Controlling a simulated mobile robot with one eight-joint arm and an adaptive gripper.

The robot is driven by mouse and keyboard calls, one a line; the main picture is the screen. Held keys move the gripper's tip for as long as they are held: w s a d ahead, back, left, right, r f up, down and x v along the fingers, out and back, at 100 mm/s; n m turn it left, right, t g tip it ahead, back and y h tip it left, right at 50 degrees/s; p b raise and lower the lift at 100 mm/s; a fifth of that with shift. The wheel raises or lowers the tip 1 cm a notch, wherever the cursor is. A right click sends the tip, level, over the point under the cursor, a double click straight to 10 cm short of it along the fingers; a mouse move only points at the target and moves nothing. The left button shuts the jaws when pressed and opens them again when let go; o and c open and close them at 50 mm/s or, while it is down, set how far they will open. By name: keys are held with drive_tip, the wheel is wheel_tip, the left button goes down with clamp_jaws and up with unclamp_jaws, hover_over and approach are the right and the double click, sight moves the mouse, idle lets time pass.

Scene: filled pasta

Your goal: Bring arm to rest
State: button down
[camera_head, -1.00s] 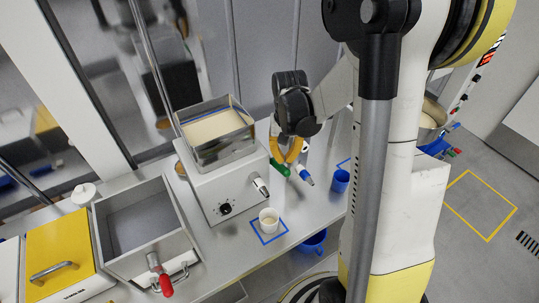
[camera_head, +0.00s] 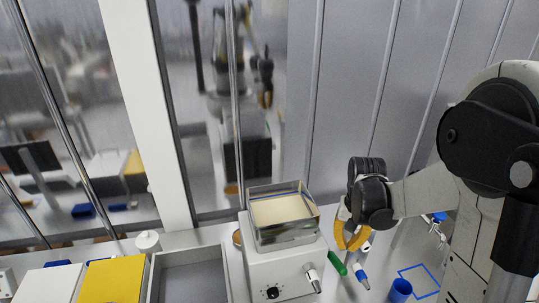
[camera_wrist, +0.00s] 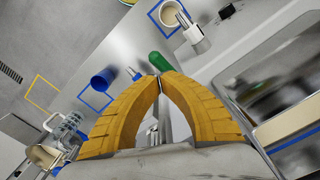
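My gripper (camera_head: 350,246) has yellow fingers and hangs just right of the white machine in the head view. In the wrist view (camera_wrist: 160,80) its fingertips meet, and I see nothing held between them. My arm reaches in from the right, bent, with the fingers pointing down over the bench. A green-handled tool (camera_head: 338,264) and a white and blue tool (camera_head: 361,275) show close below the fingers. The green handle (camera_wrist: 158,62) also shows just beyond the fingertips in the wrist view.
The white machine (camera_head: 280,268) bears a clear hopper (camera_head: 284,236) with cream-coloured filling. A blue cup (camera_head: 399,291) stands to the right of the tools. A cream-filled cup (camera_wrist: 172,14) stands within a blue outline. A yellow box (camera_head: 112,280) is at left. A glass wall backs the bench.

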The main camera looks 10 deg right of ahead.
drive_tip(key=shift+a+f+b, duration=0.2)
drive_tip(key=shift+a+b, duration=0.1)
drive_tip(key=shift+b, duration=0.25)
drive_tip(key=s+a+f+n+t+b, duration=0.5)
drive_tip(key=s+a+f+b, duration=0.5)
drive_tip(key=b, duration=1.5)
drive_tip(key=a+f+t, duration=0.1)
drive_tip(key=a+t, duration=0.1)
drive_tip(key=a, duration=0.1)
drive_tip(key=shift+s+f+n, duration=0.2)
drive_tip(key=shift+s+n, duration=0.1)
drive_tip(key=shift+s, duration=0.1)
